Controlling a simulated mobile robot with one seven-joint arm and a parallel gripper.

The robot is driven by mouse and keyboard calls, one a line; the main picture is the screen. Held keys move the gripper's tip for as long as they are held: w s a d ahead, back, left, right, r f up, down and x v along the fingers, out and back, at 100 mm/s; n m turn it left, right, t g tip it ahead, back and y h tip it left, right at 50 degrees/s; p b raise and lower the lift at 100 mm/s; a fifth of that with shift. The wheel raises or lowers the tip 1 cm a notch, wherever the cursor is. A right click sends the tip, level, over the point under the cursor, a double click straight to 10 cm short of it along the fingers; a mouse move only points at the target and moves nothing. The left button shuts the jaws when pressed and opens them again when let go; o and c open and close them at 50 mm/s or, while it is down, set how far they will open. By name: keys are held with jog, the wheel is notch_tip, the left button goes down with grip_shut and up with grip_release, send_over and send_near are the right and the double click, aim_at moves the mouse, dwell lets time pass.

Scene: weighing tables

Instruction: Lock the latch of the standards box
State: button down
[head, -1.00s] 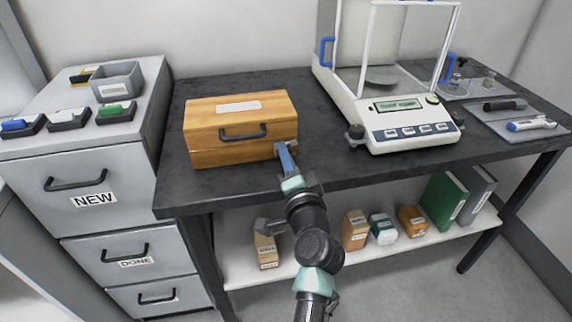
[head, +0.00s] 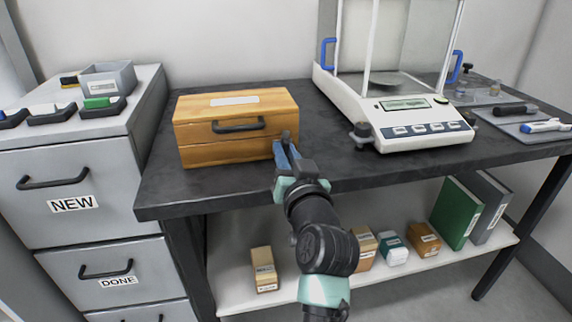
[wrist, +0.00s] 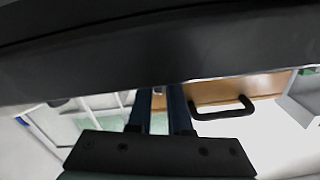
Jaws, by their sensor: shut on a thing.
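The wooden standards box (head: 215,153) sits shut on the dark table, with a black handle (head: 238,126) and a pale label on its lid. My gripper (head: 284,150) is at the right end of the box's front. Its blue fingers are shut on a small dark part there, which I take for the latch (head: 286,136). The fingers mostly hide it, so its exact position cannot be told. In the wrist view the fingers (wrist: 160,105) are close together, with the box (wrist: 225,90) and its handle beside them.
A balance (head: 420,125) stands on the table (head: 230,187) right of the box. The drawer cabinet (head: 90,170) stands at the left. Small cartons (head: 264,268) and a green binder (head: 457,212) are on the shelf below.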

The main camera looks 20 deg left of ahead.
jog(key=shift+n+b, duration=0.85)
jog(key=shift+n, duration=0.45)
jog(key=c, duration=1.1)
grip_release()
jog(key=p+v, duration=0.1)
jog(key=v, duration=1.2)
